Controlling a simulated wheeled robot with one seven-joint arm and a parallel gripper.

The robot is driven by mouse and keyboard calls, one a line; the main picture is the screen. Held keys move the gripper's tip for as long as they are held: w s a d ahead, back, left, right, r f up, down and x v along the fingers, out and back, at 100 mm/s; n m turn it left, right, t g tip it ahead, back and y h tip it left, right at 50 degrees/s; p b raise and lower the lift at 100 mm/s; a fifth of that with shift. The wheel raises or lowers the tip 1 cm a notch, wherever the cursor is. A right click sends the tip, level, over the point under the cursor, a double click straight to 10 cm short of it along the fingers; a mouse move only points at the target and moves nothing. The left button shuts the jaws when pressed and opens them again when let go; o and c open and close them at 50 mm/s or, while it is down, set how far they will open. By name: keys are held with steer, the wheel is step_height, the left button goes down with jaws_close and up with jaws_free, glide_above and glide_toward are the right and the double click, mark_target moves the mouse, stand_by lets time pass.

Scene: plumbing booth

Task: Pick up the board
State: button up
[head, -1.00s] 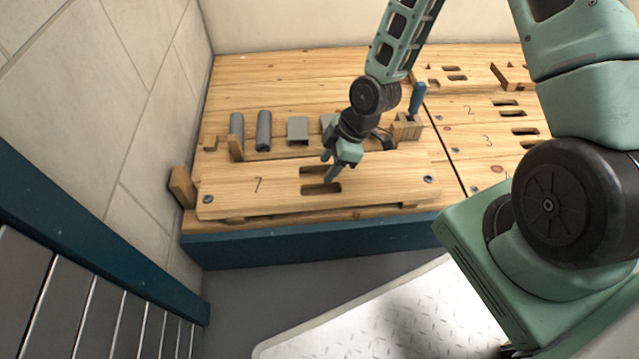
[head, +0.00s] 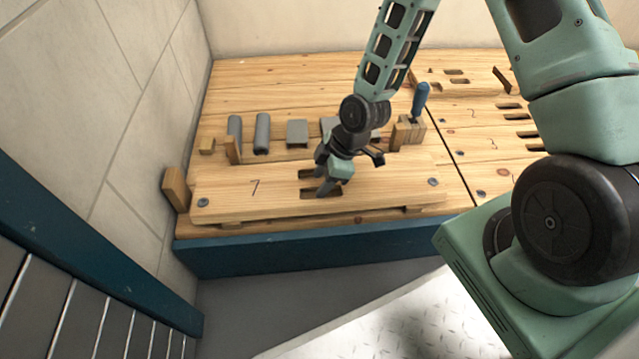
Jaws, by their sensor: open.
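The wooden board (head: 240,189) marked 7 lies near the front edge of the bench, with a dark disc near each end. The gripper hides part of the slots.
Wooden blocks stand by the board at its left end (head: 175,188) and back (head: 233,150). Grey cylinders (head: 262,133) and a grey block (head: 297,132) lie behind it. A blue-handled tool (head: 420,99) stands in a wooden holder. More slotted boards lie at right.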

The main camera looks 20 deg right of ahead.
steer(key=shift+f, duration=0.15)
jaws_close()
stand_by(0.4)
